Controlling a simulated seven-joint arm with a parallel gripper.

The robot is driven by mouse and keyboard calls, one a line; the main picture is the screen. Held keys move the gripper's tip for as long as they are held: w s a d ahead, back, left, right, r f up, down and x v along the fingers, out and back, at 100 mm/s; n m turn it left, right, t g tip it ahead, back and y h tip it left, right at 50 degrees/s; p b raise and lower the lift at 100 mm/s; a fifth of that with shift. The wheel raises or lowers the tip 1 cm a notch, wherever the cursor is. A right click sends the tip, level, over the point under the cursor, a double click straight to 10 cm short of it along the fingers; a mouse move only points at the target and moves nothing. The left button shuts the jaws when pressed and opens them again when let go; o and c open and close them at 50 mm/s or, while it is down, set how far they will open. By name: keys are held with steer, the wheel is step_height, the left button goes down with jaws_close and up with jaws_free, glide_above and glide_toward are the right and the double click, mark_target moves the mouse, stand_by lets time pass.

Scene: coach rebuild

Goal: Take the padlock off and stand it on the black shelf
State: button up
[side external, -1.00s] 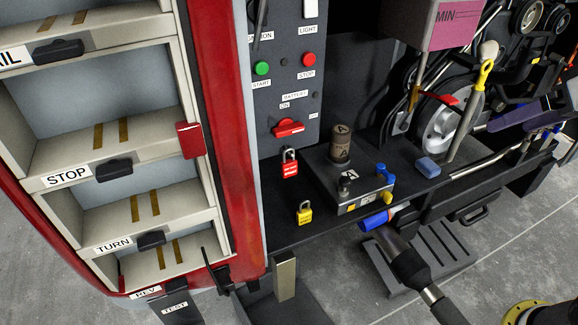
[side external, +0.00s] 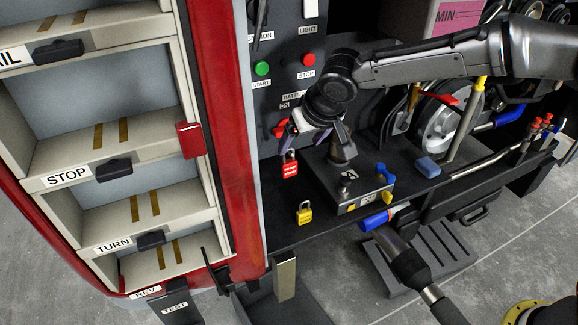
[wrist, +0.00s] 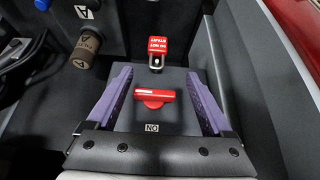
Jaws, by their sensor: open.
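A red padlock (side external: 290,168) with a white label is at the bottom of the grey battery panel, below the red switch handle. In the wrist view the padlock (wrist: 158,46) has its metal shackle towards the handle (wrist: 154,97); I cannot tell what the shackle passes through. A yellow padlock (side external: 305,215) stands on the black shelf (side external: 278,232). My gripper (side external: 300,138) is at the panel above the red padlock. In the wrist view its purple fingers (wrist: 159,78) are open on either side of the switch handle, with nothing between them gripped.
A dark box (side external: 352,203) with a brown cylinder (side external: 342,152) stands on the shelf, close right of my gripper. A blue block (side external: 428,166) lies further right. The red cabinet edge (side external: 230,190) bounds the left. Some bare shelf shows around the yellow padlock.

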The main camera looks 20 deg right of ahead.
mark_target(290, 163)
steer(key=x, duration=1.2)
steer(key=shift+w+d+f, duration=0.25)
steer(key=shift+w+f, duration=0.05)
steer(key=shift+c, duration=0.2)
jaws_close()
